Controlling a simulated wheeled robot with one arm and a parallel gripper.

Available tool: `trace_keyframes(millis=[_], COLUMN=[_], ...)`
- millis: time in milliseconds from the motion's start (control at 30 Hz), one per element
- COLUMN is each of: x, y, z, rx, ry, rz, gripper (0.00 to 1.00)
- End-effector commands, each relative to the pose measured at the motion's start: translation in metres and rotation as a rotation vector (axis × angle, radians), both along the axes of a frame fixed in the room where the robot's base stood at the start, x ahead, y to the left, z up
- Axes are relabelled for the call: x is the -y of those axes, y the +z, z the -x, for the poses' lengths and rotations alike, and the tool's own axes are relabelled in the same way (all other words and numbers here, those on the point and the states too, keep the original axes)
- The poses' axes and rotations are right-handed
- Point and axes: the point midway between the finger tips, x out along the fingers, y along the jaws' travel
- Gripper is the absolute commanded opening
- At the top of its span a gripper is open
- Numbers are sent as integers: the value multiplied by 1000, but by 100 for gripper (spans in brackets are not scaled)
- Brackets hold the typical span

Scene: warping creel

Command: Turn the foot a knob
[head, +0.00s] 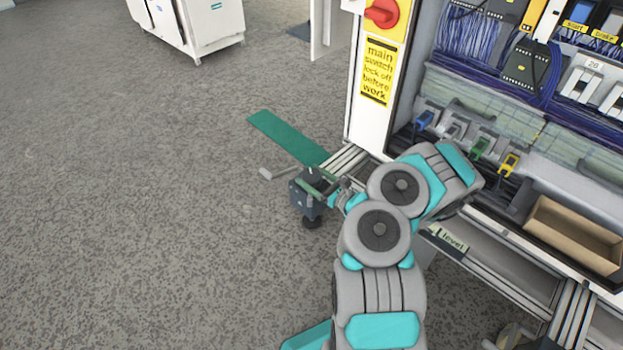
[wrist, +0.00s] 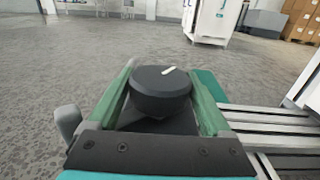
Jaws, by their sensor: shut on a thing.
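The foot a knob is a round black knob (wrist: 161,97) with a short white mark on its top, in the middle of the wrist view. The mark slants up to the right. My gripper (wrist: 163,88) has its two green fingers on either side of the knob, shut on it. In the head view my gripper (head: 318,182) is low at the left end of the cabinet's base rails. I cannot make out the knob in that view.
The open cabinet, with a yellow main switch sign (head: 377,72), stands to the right, above metal rails (head: 347,160). A green strip (head: 285,135) lies behind my gripper. A cardboard tray (head: 573,235) sits at right.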

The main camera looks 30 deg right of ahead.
Motion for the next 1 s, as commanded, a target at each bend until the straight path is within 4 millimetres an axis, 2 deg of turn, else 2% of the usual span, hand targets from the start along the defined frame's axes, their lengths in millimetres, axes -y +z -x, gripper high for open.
trace_keyframes(millis=[567, 600, 733, 1000], x=[-1, -1, 0, 1], y=[-1, -1, -1, 0], z=[1, 0, 1, 1], rx=[-2, -2, -1, -1], ry=[-20, -20, -21, -23], rz=[1, 1, 0, 0], gripper=[28, 86, 100, 100])
